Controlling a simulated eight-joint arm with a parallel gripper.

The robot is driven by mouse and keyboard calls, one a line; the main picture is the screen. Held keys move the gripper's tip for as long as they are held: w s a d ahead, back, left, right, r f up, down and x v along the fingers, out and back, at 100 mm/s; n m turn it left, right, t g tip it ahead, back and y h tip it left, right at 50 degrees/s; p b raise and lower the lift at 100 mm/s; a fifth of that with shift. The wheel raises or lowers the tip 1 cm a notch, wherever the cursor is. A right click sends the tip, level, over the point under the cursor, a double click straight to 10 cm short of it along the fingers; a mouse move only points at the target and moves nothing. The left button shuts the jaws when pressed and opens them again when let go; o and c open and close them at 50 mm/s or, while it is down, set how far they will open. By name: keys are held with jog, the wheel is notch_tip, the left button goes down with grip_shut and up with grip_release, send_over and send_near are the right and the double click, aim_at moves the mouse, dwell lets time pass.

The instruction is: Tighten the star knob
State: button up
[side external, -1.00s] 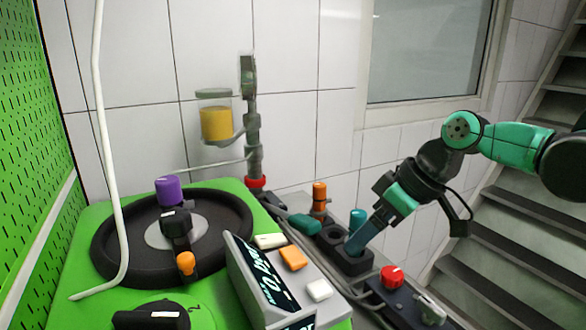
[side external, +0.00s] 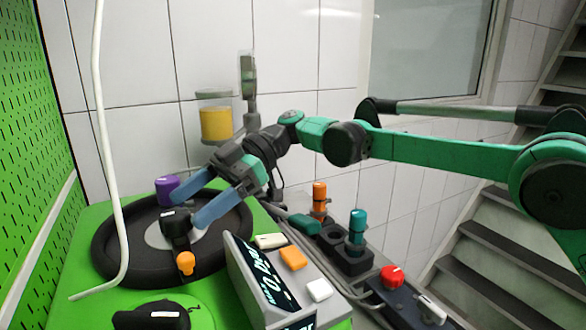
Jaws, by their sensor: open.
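My gripper (side external: 186,210) is open, with two blue fingers pointing down and left over the black round ring (side external: 108,262) on the green bench. Its fingertips are around or just above the black upright part (side external: 176,230) with a white label at the ring's middle; I cannot tell if they touch it. A purple knob (side external: 167,188) stands just behind the left fingertip. A small orange knob (side external: 185,262) sits in front of the black part. Another black knob (side external: 152,316) with a white label lies at the bottom left. I cannot tell for sure which is the star knob.
A grey display box (side external: 262,280) with orange and white buttons stands to the right. Beyond it are a black holder (side external: 352,262) with a teal-topped piece (side external: 357,225), an orange-topped piece (side external: 319,195) and a red knob (side external: 391,275). A white hose (side external: 103,120) hangs at left.

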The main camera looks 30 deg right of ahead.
aim_at(188, 213)
jog(key=shift+x, duration=1.55)
grip_shut()
jog(key=shift+s+m+t, duration=0.1)
jog(key=shift+m+t, duration=0.3)
jog(key=shift+t, duration=0.1)
jog(key=m+t, duration=0.3)
jog(key=shift+t, duration=0.4)
jog(key=shift+m+t+h, duration=0.5)
jog(key=shift+m+t, duration=1.3)
grip_release()
